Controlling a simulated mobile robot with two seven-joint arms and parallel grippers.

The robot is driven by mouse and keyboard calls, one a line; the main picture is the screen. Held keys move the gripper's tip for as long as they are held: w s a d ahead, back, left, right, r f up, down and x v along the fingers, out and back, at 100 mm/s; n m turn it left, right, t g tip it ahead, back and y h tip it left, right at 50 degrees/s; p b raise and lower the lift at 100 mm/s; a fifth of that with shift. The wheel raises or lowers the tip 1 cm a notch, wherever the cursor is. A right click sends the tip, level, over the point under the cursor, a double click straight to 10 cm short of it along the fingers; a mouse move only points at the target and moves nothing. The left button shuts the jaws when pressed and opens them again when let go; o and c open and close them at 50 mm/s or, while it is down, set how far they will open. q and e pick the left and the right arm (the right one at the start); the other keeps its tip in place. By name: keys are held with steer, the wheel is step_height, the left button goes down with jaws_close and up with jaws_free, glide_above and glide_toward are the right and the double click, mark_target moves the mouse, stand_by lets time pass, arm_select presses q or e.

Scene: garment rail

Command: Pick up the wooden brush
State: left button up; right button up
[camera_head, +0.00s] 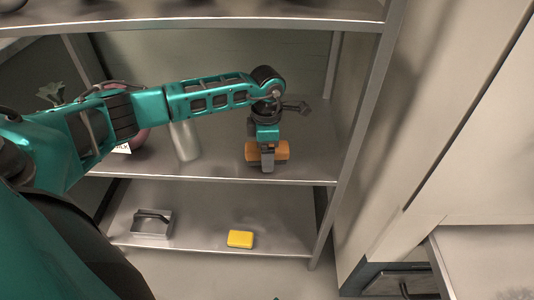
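The wooden brush (282,150) is an orange-brown block on the middle shelf, right of centre. My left arm reaches in from the left, and my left gripper (267,158) points down at the brush. One dark finger crosses the front of the brush and hides its middle. The other finger is hidden, so I cannot tell whether the gripper is closed on it or only around it. I also cannot tell whether the brush touches the shelf. My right gripper is not in view.
A grey cylinder (186,141) stands left of the brush on the middle shelf (310,160). A dark red round object (138,138) is partly behind my arm. The lower shelf holds a metal box-like item (152,225) and a yellow block (240,239). A rack post (358,118) stands right.

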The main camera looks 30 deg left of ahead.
arm_select(q)
steer(key=c, duration=1.1)
steer(key=shift+r, duration=0.1)
steer(key=shift+r, duration=0.5)
steer(key=r, duration=0.1)
steer(key=p, duration=0.1)
steer(key=r, duration=0.1)
steer(key=shift+s+d+r, duration=0.25)
steer(key=shift+s+r, duration=0.05)
steer(key=shift+s, duration=0.05)
steer(key=s+d+p, duration=0.1)
steer(key=s+d, duration=0.2)
steer(key=s, duration=0.2)
steer(key=s+d, duration=0.3)
steer(key=s, duration=0.1)
steer(key=s+d+p, duration=0.1)
steer(key=s+d, duration=0.2)
steer(key=s, duration=0.2)
steer(key=shift+s+f+p, duration=0.1)
steer(key=shift+s+p, duration=0.2)
steer(key=shift+s, duration=0.05)
